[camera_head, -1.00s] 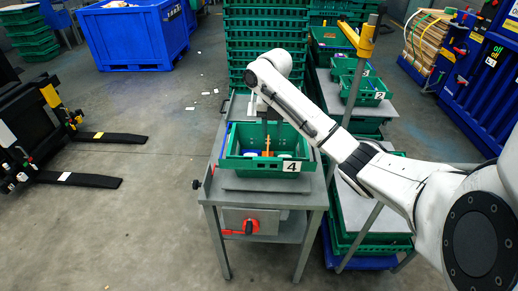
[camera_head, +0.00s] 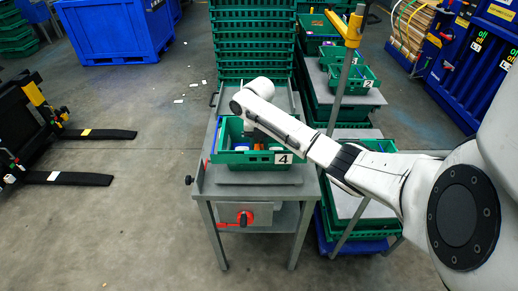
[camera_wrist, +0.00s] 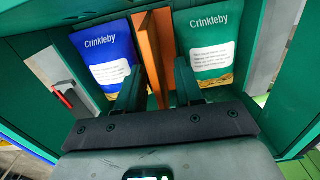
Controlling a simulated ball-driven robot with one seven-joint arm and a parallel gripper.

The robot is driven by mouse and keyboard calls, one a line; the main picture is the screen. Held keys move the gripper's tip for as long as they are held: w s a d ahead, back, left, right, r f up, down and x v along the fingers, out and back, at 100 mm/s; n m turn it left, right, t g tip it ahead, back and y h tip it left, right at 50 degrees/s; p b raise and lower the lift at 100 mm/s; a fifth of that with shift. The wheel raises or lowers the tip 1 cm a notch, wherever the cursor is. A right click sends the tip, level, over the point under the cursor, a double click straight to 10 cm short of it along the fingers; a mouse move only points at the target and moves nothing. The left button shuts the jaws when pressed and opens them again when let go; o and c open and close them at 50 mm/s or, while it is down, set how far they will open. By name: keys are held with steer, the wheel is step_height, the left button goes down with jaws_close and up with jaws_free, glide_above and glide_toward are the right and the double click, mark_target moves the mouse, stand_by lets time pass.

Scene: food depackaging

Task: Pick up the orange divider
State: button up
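The orange divider (camera_wrist: 153,58) stands upright in the green crate marked 4 (camera_head: 228,157). In the wrist view it runs between a blue Crinkleby bag (camera_wrist: 103,60) on the left and a green Crinkleby bag (camera_wrist: 210,45) on the right. My gripper (camera_wrist: 158,75) is open, with one finger on each side of the divider and gaps visible between. The divider's lower part is hidden behind the gripper body. In the head view a bit of orange (camera_head: 259,147) shows inside the crate under my arm, and the fingers are hidden.
The crate sits on a grey metal table (camera_head: 245,191) with a red handle (camera_head: 243,219) below. Tall stacks of green crates (camera_head: 251,40) stand behind. A post with a yellow top (camera_head: 348,28) and a cart of crates stand to the right.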

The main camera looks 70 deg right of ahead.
steer(key=shift+f, duration=0.15)
jaws_close()
stand_by(0.5)
